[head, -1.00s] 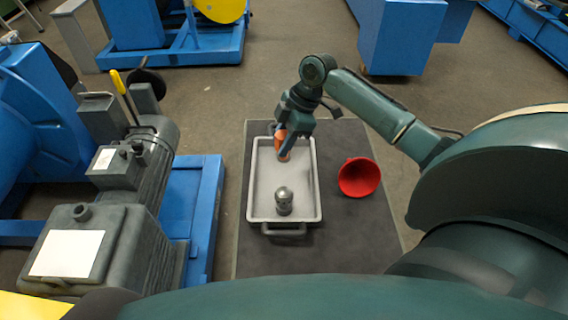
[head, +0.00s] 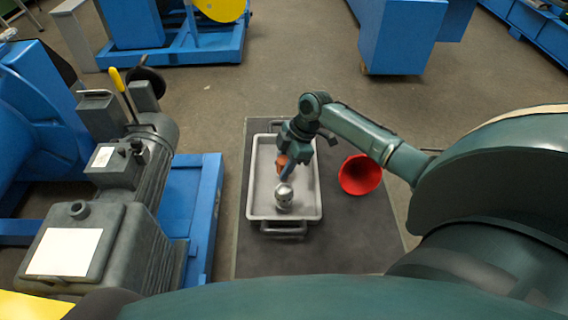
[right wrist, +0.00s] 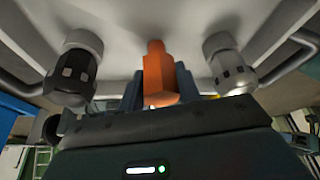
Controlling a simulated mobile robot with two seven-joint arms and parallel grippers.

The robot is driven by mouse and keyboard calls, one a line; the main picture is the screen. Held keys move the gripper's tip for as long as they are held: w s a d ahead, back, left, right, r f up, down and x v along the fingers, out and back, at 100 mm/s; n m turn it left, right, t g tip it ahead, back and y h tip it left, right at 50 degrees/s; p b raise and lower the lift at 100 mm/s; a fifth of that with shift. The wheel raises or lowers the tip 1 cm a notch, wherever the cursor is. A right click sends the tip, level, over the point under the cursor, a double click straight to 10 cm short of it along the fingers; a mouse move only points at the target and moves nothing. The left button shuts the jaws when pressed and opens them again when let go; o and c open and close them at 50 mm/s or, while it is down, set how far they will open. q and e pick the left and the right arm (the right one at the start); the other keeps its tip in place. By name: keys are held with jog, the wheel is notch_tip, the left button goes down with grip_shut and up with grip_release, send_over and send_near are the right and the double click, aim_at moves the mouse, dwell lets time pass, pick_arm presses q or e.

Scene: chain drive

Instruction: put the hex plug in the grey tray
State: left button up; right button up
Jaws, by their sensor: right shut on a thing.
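The orange hex plug (head: 282,162) is held in my right gripper (head: 287,171). In the right wrist view the plug (right wrist: 158,75) shows flat faces and a narrower end, clasped between the dark fingers of the gripper (right wrist: 158,92). Gripper and plug are over the inside of the grey tray (head: 258,207). I cannot tell whether the plug touches the tray floor. A silver metal fitting (head: 284,198) stands in the tray, nearer to me than the plug. My left gripper is not in view.
The right wrist view shows a dark-banded fitting (right wrist: 73,72) and a silver one (right wrist: 230,66) on either side of the plug. A red cone-shaped bowl (head: 360,175) is right of the tray on the dark mat (head: 340,240). A grey motor unit (head: 110,210) stands left.

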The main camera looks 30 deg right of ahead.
jog(key=shift+f, duration=0.1)
jog(key=o, duration=0.9)
jog(key=shift+o, duration=0.2)
jog(key=p+v, duration=0.1)
jog(key=v, duration=1.1)
jog(key=shift+s, duration=0.1)
